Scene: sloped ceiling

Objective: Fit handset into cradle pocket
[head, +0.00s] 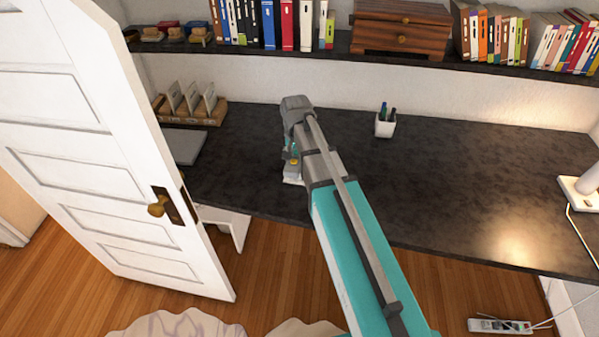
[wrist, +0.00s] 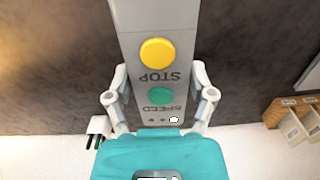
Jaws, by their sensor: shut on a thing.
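The handset is a grey bar with a yellow STOP button, a green SPEED button and small dots, seen in the wrist view (wrist: 180,30). My gripper (wrist: 160,98) has one pale finger on each side of it, near the green button, and is shut on it. In the head view my gripper (head: 291,150) is low over the left part of the desk, partly hidden by my arm. A small piece of the handset (head: 293,181) shows beneath it, pale with a yellow spot. I cannot make out the cradle or its pocket in either view.
A white pen cup (head: 385,124) stands behind on the right. A file rack (head: 190,108) and a grey flat item (head: 184,146) lie left. A white door (head: 100,150) stands open at left; a shelf (head: 435,64) runs above.

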